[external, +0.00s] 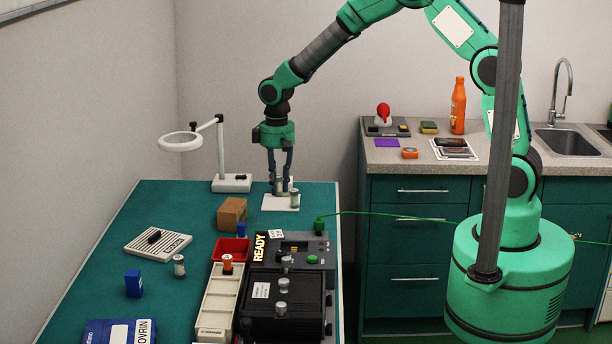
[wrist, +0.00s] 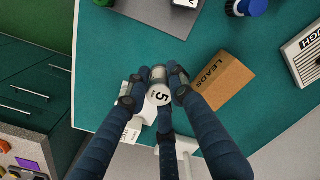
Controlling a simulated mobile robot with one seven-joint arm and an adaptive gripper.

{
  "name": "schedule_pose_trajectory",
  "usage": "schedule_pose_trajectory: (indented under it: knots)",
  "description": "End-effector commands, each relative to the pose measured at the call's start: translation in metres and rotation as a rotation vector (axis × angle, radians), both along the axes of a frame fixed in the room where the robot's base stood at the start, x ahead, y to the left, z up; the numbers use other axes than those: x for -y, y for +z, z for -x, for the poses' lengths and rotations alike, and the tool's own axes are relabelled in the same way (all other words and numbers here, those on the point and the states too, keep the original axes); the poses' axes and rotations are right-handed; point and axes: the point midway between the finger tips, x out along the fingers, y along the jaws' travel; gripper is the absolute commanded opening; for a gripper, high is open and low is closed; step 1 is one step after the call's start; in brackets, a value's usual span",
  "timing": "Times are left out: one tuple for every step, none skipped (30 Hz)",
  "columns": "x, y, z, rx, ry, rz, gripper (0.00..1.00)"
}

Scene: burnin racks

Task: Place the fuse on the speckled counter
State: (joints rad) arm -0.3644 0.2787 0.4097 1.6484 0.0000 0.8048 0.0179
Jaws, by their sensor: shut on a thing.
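My gripper (external: 281,189) points down at the far end of the green table. Its fingers are shut on a small silvery cylinder, seemingly the fuse (external: 294,198), over or on a white card (external: 276,205). In the wrist view my gripper (wrist: 158,84) closes around the fuse (wrist: 158,74), and a "5" shows at its end. I cannot tell whether the fuse touches the card. The speckled counter (external: 380,166) stands to the right, above green drawers; it also shows in the wrist view (wrist: 22,152).
On the counter are a purple pad (external: 387,143), orange item (external: 409,153), white panel (external: 437,152), orange bottle (external: 458,108) and sink (external: 568,142). Small bare patches lie between them. A green cable (external: 400,216) crosses the gap.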

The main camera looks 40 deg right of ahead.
Motion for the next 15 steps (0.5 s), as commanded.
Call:
schedule_pose_trajectory:
  knots:
    - [0.0000, 0.0001, -0.0001, 0.000, 0.000, 0.000, 0.00]
    - [0.0000, 0.0001, -0.0001, 0.000, 0.000, 0.000, 0.00]
    - [0.0000, 0.0001, -0.0001, 0.000, 0.000, 0.000, 0.00]
    - [0.0000, 0.0001, -0.0001, 0.000, 0.000, 0.000, 0.00]
    - [0.0000, 0.0001, -0.0001, 0.000, 0.000, 0.000, 0.00]
    - [0.0000, 0.0001, -0.0001, 0.000, 0.000, 0.000, 0.00]
    - [0.0000, 0.0001, -0.0001, 0.000, 0.000, 0.000, 0.00]
    - [0.0000, 0.0001, 0.0000, 0.000, 0.000, 0.000, 0.00]
    - [0.0000, 0.0001, 0.0000, 0.000, 0.000, 0.000, 0.00]
    - [0.0000, 0.0001, 0.0000, 0.000, 0.000, 0.000, 0.00]
    - [0.0002, 0.0001, -0.0002, 0.000, 0.000, 0.000, 0.00]
    - [0.0006, 0.0001, -0.0004, 0.000, 0.000, 0.000, 0.00]
    - [0.0012, 0.0001, -0.0006, 0.000, 0.000, 0.000, 0.00]
    - [0.0020, 0.0001, -0.0012, 0.000, -0.001, 0.000, 0.00]
    - [0.0038, 0.0002, -0.0021, 0.000, -0.001, 0.000, 0.00]
